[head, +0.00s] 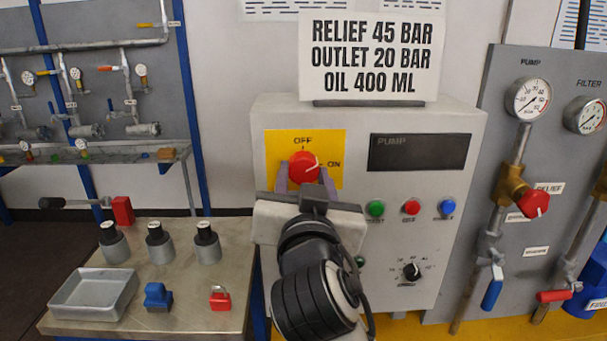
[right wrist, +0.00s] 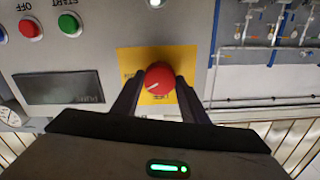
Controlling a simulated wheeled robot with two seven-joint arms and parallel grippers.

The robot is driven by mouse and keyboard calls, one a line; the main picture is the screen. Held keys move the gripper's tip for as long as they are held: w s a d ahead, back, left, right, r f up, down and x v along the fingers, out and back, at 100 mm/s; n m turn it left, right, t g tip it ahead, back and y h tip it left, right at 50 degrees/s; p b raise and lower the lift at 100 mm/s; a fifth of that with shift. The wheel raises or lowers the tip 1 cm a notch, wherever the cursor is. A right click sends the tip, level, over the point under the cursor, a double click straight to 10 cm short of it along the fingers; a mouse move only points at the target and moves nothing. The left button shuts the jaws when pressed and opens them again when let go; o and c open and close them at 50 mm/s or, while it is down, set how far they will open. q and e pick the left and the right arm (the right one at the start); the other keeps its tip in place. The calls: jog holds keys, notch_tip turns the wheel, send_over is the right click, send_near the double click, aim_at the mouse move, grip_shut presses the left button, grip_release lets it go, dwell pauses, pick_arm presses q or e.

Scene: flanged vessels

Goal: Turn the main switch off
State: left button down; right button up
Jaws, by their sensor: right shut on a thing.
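The main switch is a round red knob (head: 303,167) on a yellow plate (head: 334,142) at the upper left of the grey control cabinet's front. OFF is printed above the knob and ON to its right. The knob's white pointer line points right, close to ON. In the right wrist view the knob (right wrist: 159,76) sits between the fingers. My right gripper (head: 305,176) is shut on the knob, one finger on each side; it also shows in the right wrist view (right wrist: 159,88). My left gripper is not in view.
Green (head: 375,208), red (head: 411,207) and blue (head: 446,208) buttons and a black selector (head: 412,270) are on the cabinet right of my arm. A bench (head: 190,298) with a tray (head: 95,292) stands left. A pipe panel with gauges (head: 530,98) is at right.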

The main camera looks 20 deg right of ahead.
jog(key=n, duration=0.3)
jog(key=shift+f, duration=0.1)
jog(key=n, duration=0.2)
jog(key=shift+n, duration=0.3)
jog(key=n, duration=0.6)
jog(key=shift+f+n, duration=0.1)
jog(key=shift+n, duration=0.3)
jog(key=o, duration=1.1)
jog(key=shift+c, duration=0.2)
jog(key=shift+s, duration=0.1)
